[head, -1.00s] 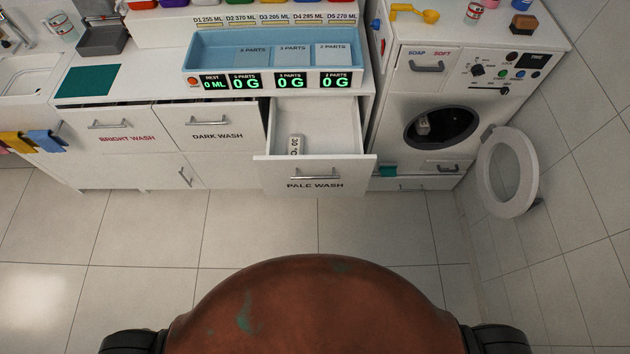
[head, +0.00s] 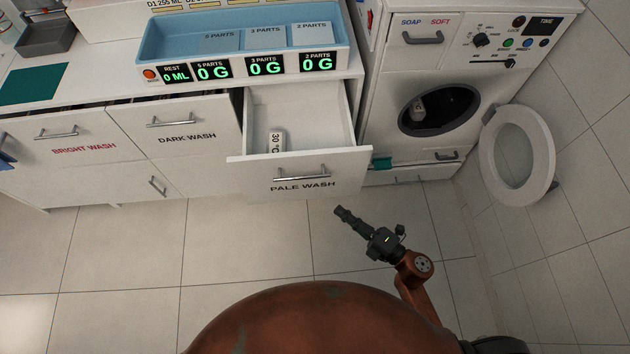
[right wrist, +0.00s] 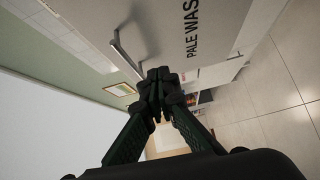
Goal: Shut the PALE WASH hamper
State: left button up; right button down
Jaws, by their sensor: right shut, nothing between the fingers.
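The PALE WASH hamper (head: 318,184) is a white drawer standing pulled out of the cabinet, with a metal bar handle (head: 302,175) on its front. A white block marked 30 °C (head: 276,141) lies inside it. My right gripper (head: 340,211) is shut and empty, in front of and below the right part of the hamper front, apart from the handle in the head view. In the right wrist view the closed fingertips (right wrist: 158,76) show close to the handle (right wrist: 124,60) and the lettered front (right wrist: 180,25). My left gripper is not in view.
The DARK WASH (head: 178,128) and BRIGHT WASH (head: 70,138) fronts are to the left. To the right stands a washing machine (head: 386,92) with its round door (head: 545,160) swung open. A blue tray (head: 170,45) sits on the counter. The tiled floor (head: 240,240) is clear.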

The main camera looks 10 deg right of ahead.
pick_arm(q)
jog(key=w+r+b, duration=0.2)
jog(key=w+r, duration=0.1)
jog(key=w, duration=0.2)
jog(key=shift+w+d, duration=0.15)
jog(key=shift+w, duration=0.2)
pick_arm(e)
send_over(314, 182)
jog(key=s, duration=0.3)
jog(key=shift+a+r, duration=0.1)
jog(key=shift+r, duration=0.25)
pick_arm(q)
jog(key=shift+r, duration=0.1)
